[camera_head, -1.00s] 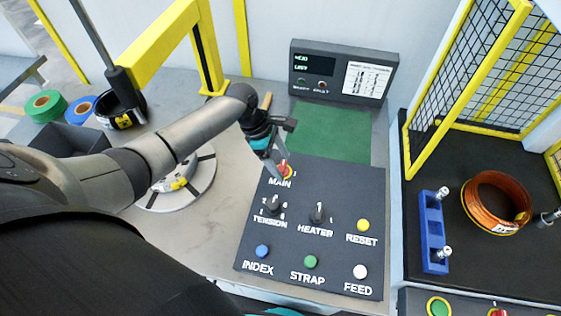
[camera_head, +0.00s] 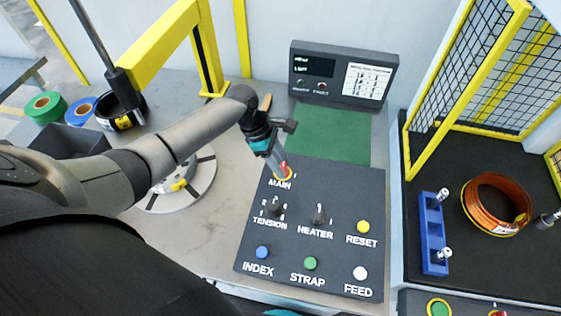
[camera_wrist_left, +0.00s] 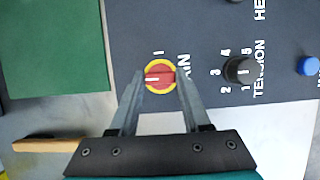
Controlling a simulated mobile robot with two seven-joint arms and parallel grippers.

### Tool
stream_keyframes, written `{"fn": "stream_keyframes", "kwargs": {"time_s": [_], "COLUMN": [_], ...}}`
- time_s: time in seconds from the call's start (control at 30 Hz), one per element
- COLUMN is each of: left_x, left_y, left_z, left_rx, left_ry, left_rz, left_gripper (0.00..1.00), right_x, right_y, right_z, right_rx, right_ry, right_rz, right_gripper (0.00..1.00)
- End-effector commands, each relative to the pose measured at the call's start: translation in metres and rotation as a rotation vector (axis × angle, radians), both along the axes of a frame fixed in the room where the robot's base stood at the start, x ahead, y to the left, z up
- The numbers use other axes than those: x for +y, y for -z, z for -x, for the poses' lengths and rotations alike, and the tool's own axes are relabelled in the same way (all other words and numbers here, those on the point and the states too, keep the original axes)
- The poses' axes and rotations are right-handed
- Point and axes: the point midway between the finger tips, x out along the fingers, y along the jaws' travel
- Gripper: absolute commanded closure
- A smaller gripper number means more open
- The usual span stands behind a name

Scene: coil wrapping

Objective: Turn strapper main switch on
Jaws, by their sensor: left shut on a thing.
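The main switch (camera_head: 284,173) is a red knob on a yellow ring at the top left of the dark control panel (camera_head: 335,190), partly hidden by my gripper in the head view. In the left wrist view the knob (camera_wrist_left: 160,78) has a white line lying sideways, pointing left, while the "I" mark sits above the ring. My left gripper (camera_head: 281,168) reaches down onto the switch. Its two fingers (camera_wrist_left: 158,98) stand on either side of the knob and are shut on it. My right gripper is not in view.
Tension (camera_head: 273,205) and heater (camera_head: 319,213) knobs sit just below the switch, with coloured buttons further down. A display box (camera_head: 343,73) stands behind a green mat (camera_head: 330,134). A yellow-framed mesh guard (camera_head: 470,75) and copper coil (camera_head: 480,205) are at the right.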

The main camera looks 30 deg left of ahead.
Motion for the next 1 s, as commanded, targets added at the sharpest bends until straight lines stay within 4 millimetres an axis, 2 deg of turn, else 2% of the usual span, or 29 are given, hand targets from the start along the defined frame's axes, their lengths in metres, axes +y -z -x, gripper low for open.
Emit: {"fn": "stream_keyframes", "kwargs": {"time_s": [0.27,0.47,0.7,1.0], "left_x": [0.0,-0.001,-0.001,-0.001], "left_y": [-0.001,-0.003,-0.002,0.001], "left_z": [0.0,0.0,-0.002,-0.004], "left_rx": [0.003,0.006,0.006,0.004], "left_ry": [0.022,0.109,0.303,0.591], "left_rz": [0.0,0.003,0.004,0.004], "left_gripper": [1.0,1.0,1.0,1.0], "right_x": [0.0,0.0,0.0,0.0], "right_y": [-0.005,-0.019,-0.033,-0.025], "right_z": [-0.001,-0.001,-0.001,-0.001], "right_rx": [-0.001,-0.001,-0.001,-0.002], "right_ry": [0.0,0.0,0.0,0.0], "right_rz": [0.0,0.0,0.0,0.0], "right_gripper": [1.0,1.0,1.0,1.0]}}
